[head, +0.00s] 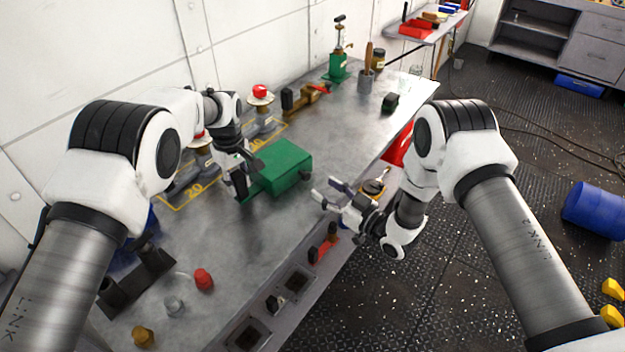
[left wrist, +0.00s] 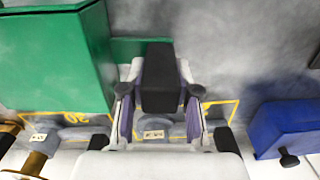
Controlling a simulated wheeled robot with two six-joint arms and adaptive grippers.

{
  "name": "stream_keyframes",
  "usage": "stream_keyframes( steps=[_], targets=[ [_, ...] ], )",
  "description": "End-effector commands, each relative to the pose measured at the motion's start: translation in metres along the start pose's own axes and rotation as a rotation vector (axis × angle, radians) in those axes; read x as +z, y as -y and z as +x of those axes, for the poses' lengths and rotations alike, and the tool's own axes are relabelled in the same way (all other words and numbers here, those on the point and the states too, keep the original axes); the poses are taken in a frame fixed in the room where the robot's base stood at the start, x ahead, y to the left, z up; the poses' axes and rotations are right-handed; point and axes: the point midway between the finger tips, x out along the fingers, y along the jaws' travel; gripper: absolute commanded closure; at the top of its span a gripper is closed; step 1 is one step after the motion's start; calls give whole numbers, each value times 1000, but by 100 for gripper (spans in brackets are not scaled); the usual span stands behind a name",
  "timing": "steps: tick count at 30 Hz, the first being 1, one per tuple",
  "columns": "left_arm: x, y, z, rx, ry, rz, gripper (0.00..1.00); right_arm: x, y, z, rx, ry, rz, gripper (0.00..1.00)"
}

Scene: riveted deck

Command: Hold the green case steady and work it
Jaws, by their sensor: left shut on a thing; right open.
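The green case (head: 282,166) stands on the metal bench, a box with a flat flange at its left side. A small dark knob (head: 306,175) shows low on its right end. It also shows in the left wrist view (left wrist: 55,60), at upper left.
A green press (head: 338,65), a tool cup (head: 366,80) and a small dark-green block (head: 390,102) stand farther back. Red (head: 204,279) and brass (head: 143,337) knobs lie near left. Bare bench lies right of the case.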

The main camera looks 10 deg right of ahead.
Motion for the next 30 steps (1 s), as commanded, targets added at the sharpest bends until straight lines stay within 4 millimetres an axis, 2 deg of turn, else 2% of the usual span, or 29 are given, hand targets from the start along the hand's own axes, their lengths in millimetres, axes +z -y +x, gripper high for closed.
stream_keyframes(
  steps=[3,7,19,20,21,22,30],
  targets=[
    [0,0,1,-1,0,0,100,0,-1,-28,4,1,4,48],
    [0,0,1,-1,0,0,100,0,-1,-46,2,0,2,48],
    [0,0,1,-1,0,0,100,0,0,-51,0,-1,0,48],
    [0,0,1,-1,0,0,59,0,0,-51,0,-1,0,48],
    [0,0,0,-1,0,0,45,0,0,-51,0,-1,0,48],
    [0,0,0,-1,0,0,40,0,0,-51,0,-1,0,48],
    [0,0,0,0,0,0,40,0,0,-50,0,-1,0,48]
  ],
)
